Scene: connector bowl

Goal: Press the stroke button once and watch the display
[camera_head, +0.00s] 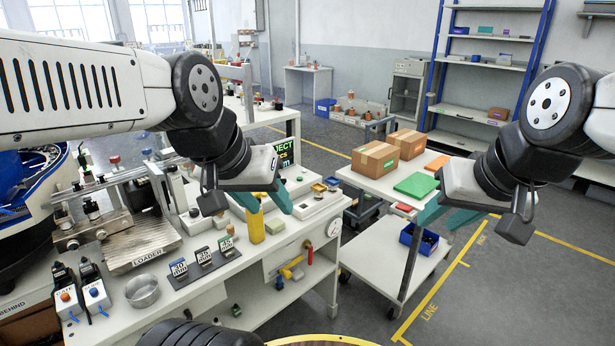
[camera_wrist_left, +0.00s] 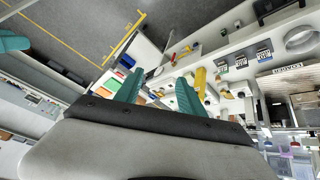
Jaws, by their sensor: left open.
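Two small button boxes sit at the bench's front left, one with an orange button (camera_head: 66,296) and one with a blue button (camera_head: 94,292). I cannot read which button is the stroke button. My right gripper (camera_head: 444,215) is open and empty by the cart.
A metal bowl (camera_head: 142,291), a loader fixture (camera_head: 138,245) and several labelled stands (camera_head: 203,258) occupy the bench. A cart (camera_head: 377,243) to the right carries cardboard boxes (camera_head: 376,160) and a green panel (camera_head: 416,185). Clear floor lies at the lower right.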

